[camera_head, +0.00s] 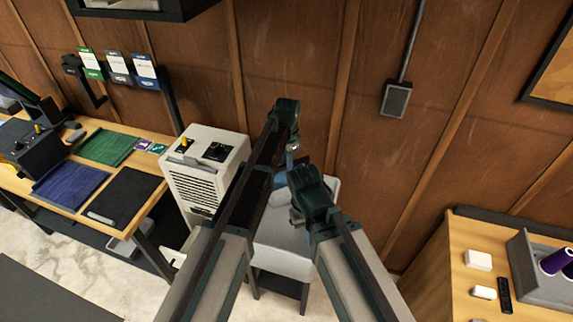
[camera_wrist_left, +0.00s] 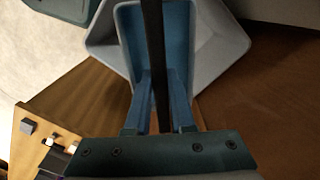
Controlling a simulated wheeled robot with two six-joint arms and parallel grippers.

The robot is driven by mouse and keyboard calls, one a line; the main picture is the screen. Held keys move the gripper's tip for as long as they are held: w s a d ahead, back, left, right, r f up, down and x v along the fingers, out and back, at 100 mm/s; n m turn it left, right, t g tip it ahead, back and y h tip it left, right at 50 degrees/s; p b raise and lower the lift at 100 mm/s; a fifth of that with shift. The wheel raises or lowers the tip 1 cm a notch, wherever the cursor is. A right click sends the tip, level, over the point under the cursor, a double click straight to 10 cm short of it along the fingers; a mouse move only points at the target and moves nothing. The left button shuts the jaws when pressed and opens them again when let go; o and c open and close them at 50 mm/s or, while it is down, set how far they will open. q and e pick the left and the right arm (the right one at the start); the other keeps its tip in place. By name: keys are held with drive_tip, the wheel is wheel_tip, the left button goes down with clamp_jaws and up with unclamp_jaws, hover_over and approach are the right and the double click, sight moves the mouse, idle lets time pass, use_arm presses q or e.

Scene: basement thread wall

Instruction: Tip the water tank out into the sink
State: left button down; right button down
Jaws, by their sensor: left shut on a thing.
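The water tank (camera_wrist_left: 184,22) is a blue, open-topped container in the left wrist view. A dark bar (camera_wrist_left: 153,32) runs across it, between my left gripper's fingers (camera_wrist_left: 161,103), which are shut on the tank. The grey sink (camera_wrist_left: 223,50) spreads out behind and around it. In the head view, a pale blue part of the tank (camera_head: 281,196) shows between my arms, above the light grey sink (camera_head: 283,262). My left gripper (camera_head: 291,148) reaches over the sink; its fingertips are mostly hidden there. My right gripper (camera_head: 309,186) is close beside it, its jaws unclear. I cannot tell the water level.
A beige dehumidifier (camera_head: 205,165) stands left of the sink. A workbench (camera_head: 145,190) with mats and tools is at the left. A wooden cabinet (camera_head: 440,275) with a grey tray (camera_head: 540,285) is at the right. The wooden wall (camera_head: 300,60) is close behind.

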sight(278, 171)
use_arm(q)
drive_tip(key=shift+s, duration=0.1)
